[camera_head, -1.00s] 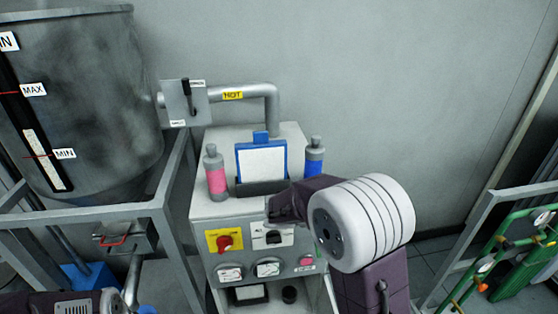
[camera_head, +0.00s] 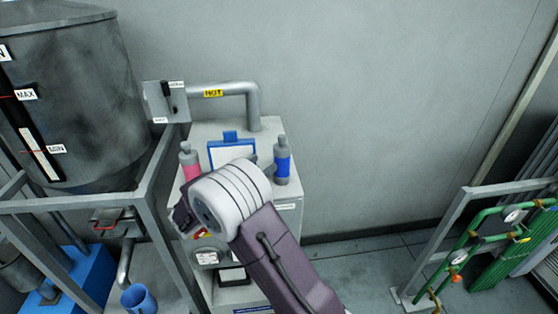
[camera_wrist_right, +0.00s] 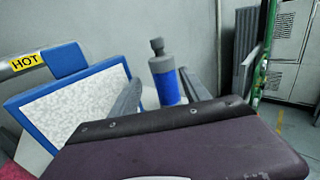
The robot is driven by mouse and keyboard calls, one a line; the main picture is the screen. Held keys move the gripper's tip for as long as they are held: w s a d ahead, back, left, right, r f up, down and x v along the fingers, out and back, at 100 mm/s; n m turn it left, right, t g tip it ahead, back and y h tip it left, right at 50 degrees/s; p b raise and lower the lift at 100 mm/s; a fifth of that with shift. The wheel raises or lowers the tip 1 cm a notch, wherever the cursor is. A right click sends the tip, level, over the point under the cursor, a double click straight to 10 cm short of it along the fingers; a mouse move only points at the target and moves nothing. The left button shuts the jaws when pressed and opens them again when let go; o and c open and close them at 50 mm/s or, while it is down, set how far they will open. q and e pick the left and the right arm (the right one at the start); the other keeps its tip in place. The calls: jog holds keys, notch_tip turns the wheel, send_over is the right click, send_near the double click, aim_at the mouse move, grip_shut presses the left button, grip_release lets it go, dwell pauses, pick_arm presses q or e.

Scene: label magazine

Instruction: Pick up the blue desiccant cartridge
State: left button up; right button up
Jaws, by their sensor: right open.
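The blue desiccant cartridge (camera_head: 282,165) stands upright with a grey cap and shoulder on the right of the cabinet top. In the right wrist view, the cartridge (camera_wrist_right: 168,88) appears between the two grey fingers of my right gripper (camera_wrist_right: 160,93). The fingers are open and apart, pointing toward it; I cannot tell whether they reach around it. The dark gripper body hides its lower part there. In the head view my white wrist joint and purple arm hide most of the right gripper. My left gripper is not in view.
A blue-framed white panel (camera_head: 230,152) stands just left of the blue cartridge, with a pink cartridge (camera_head: 190,165) beyond it. A pipe marked HOT (camera_head: 222,91) runs behind the cabinet (camera_head: 288,212). A tank (camera_head: 85,90) is at left; green pipework (camera_head: 482,230) is at right.

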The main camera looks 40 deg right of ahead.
aim_at(277, 152)
jog(key=x, duration=0.1)
jog(key=p+x, duration=0.1)
jog(key=x, duration=0.1)
jog(key=s+x, duration=0.1)
jog(key=x, duration=0.1)
jog(key=shift+d+r+p, duration=0.1)
jog(key=shift+r+p, duration=0.1)
jog(key=shift+p, duration=0.15)
jog(key=shift+w+d+f, duration=0.1)
jog(key=shift+d, duration=0.1)
jog(key=d+p, duration=0.1)
jog(key=w+d+p, duration=0.1)
jog(key=p, duration=0.1)
jog(key=shift+w+d+r, duration=0.1)
jog(key=shift+d+r, duration=0.1)
jog(key=shift+r, duration=0.15)
jog(key=shift+w+d+f+p, duration=0.15)
jog(key=shift+d+f+p, duration=0.05)
jog(key=shift+d, duration=0.3)
jog(key=shift+w+d+f+p, duration=0.15)
jog(key=shift+d, duration=0.4)
jog(key=shift+d+f, duration=0.15)
jog(key=shift+d, duration=0.1)
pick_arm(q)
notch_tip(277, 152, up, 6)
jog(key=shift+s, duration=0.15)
pick_arm(e)
jog(key=shift+a, duration=0.25)
grip_shut()
